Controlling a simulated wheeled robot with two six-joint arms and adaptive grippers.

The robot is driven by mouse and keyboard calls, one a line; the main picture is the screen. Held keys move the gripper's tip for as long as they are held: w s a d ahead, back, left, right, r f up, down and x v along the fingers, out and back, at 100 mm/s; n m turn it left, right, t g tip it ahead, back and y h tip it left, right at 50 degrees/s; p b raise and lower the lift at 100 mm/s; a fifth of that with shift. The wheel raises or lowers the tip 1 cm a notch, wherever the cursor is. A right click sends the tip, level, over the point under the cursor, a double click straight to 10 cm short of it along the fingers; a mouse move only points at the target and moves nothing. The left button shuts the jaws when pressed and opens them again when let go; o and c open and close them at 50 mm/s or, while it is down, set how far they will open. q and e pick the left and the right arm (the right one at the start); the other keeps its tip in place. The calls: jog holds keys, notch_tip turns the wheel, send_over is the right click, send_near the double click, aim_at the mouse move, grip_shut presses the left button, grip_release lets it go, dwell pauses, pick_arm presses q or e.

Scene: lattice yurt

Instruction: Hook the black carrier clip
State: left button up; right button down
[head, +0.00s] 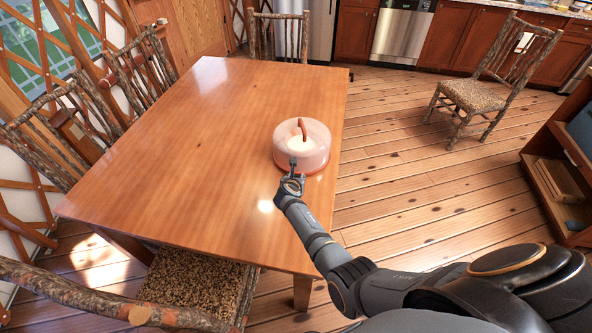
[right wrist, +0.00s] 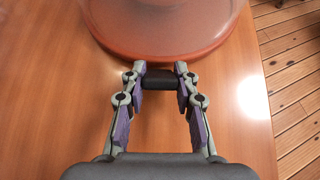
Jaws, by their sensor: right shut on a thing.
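A round cake carrier stands upright near the table's right edge. It has a translucent dome (head: 318,150) with a brown handle (head: 302,128) on top and an orange-red base, whose rim shows in the right wrist view (right wrist: 160,55). Something pale shows inside the dome. My right gripper (head: 293,168) is at the near side of the carrier. In the right wrist view its fingers (right wrist: 160,76) are shut on the black clip (right wrist: 159,83), right at the base rim. Whether the clip is latched cannot be told. My left gripper is not in view.
The wooden table (head: 190,150) is otherwise clear, with wide free room left of the carrier. Log chairs stand around it, one (head: 190,285) at the near end. Another chair (head: 480,92) stands apart on the plank floor. A shelf unit (head: 555,165) is at the right.

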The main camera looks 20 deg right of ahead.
dwell(0.3)
jog(key=c, duration=1)
grip_release()
notch_tip(320, 180, up, 10)
